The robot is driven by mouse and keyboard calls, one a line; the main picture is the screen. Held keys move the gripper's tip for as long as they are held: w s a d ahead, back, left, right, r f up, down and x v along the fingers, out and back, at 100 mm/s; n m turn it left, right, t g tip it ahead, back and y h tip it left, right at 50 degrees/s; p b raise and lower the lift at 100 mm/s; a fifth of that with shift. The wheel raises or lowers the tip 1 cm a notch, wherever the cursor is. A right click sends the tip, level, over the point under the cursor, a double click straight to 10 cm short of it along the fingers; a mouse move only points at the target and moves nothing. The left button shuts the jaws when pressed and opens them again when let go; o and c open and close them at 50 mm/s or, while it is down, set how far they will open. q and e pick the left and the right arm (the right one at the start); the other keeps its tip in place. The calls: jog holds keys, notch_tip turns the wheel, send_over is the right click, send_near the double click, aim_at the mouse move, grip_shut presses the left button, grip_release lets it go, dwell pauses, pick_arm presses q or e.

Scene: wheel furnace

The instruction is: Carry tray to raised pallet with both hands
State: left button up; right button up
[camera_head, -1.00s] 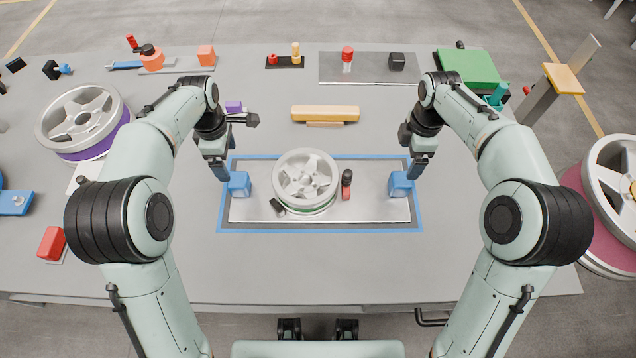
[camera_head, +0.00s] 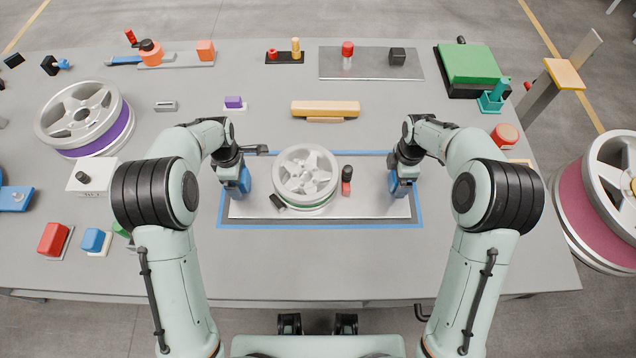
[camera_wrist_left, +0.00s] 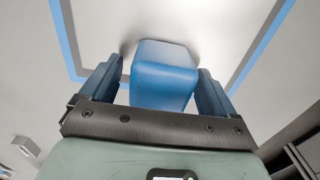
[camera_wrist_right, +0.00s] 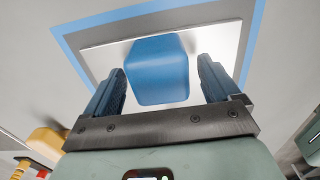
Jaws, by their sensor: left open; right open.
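The silver tray (camera_head: 330,208) lies flat on the table inside a blue taped outline. It carries a silver wheel (camera_head: 306,174) with a green band, a small dark piece and a red-and-black piece (camera_head: 346,182). A blue block handle stands at each end of the tray. My left gripper (camera_head: 240,188) is open at the left handle; in the left wrist view the left handle (camera_wrist_left: 163,75) sits between its fingers. My right gripper (camera_head: 402,184) is open at the right handle; in the right wrist view the right handle (camera_wrist_right: 158,70) sits between its fingers, with gaps.
A wheel with a purple band (camera_head: 84,118) stands at the left, and one with a magenta band (camera_head: 597,200) at the right. A yellow bar (camera_head: 325,108) lies behind the tray. A green block (camera_head: 468,64) is at the back right. No raised pallet is identifiable.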

pick_arm(q)
jog(key=shift+f, duration=0.25)
pick_arm(e)
jog(key=shift+f, duration=0.25)
pick_arm(q)
jog(key=c, duration=1.6)
pick_arm(e)
jog(key=c, duration=1.6)
jog(key=shift+r, duration=0.1)
pick_arm(q)
jog(key=shift+r, duration=0.1)
